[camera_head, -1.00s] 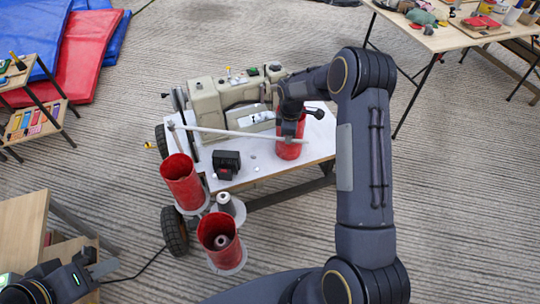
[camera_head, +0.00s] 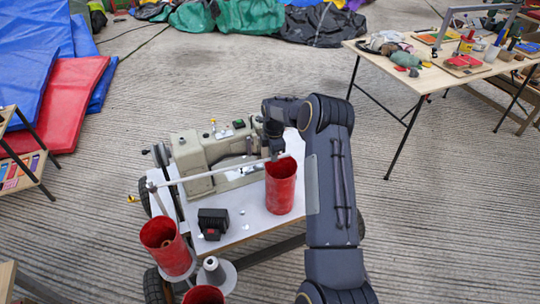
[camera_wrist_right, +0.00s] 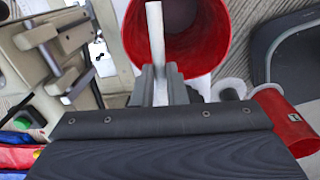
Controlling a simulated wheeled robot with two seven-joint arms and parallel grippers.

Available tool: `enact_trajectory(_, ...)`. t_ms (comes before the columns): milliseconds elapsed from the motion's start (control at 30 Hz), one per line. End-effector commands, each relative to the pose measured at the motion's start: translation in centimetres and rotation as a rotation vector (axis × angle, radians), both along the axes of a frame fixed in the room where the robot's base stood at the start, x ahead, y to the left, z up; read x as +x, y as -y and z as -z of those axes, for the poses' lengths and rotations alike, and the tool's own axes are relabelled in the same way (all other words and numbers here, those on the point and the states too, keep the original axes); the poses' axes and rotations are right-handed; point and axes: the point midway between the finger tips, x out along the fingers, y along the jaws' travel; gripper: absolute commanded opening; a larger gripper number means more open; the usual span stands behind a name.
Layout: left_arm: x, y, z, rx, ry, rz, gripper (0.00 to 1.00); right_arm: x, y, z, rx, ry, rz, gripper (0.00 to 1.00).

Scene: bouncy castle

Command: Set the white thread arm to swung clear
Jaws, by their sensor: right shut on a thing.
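The white thread arm (camera_head: 212,173) is a thin rod. It runs from a post at the left end of the cart across the front of the beige sewing machine (camera_head: 200,160). Its free end lies near the rim of a red cylinder (camera_head: 280,188). My right gripper (camera_head: 274,152) is shut on the rod near that free end. In the right wrist view the rod (camera_wrist_right: 155,35) stands between the fingers (camera_wrist_right: 160,88) and points toward the red cylinder (camera_wrist_right: 180,40). My left gripper is out of view.
The white cart top (camera_head: 245,222) carries a black box (camera_head: 212,222). Another red cylinder (camera_head: 165,245) and a grey cone (camera_head: 213,270) stand at its front left. A cluttered table (camera_head: 430,75) is at the right. Blue and red mats (camera_head: 65,110) lie at the left.

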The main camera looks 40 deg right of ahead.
Motion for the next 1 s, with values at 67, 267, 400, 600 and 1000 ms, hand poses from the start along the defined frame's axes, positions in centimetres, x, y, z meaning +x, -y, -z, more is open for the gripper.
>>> enact_trajectory(67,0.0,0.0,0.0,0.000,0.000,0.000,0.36,0.0,0.0,0.1,0.000,-0.001,-0.001,0.00)
enact_trajectory(267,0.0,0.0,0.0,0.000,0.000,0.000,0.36,0.0,-0.1,0.1,0.001,-0.001,-0.001,0.17)
enact_trajectory(400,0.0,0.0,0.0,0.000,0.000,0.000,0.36,0.0,-0.1,0.0,0.001,-0.001,0.000,0.34)
enact_trajectory(600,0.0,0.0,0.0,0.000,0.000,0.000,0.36,0.0,-0.1,0.0,0.001,-0.001,0.000,0.34)
enact_trajectory(1000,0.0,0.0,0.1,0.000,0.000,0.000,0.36,-0.2,-0.2,-4.7,0.000,0.003,0.000,0.34)
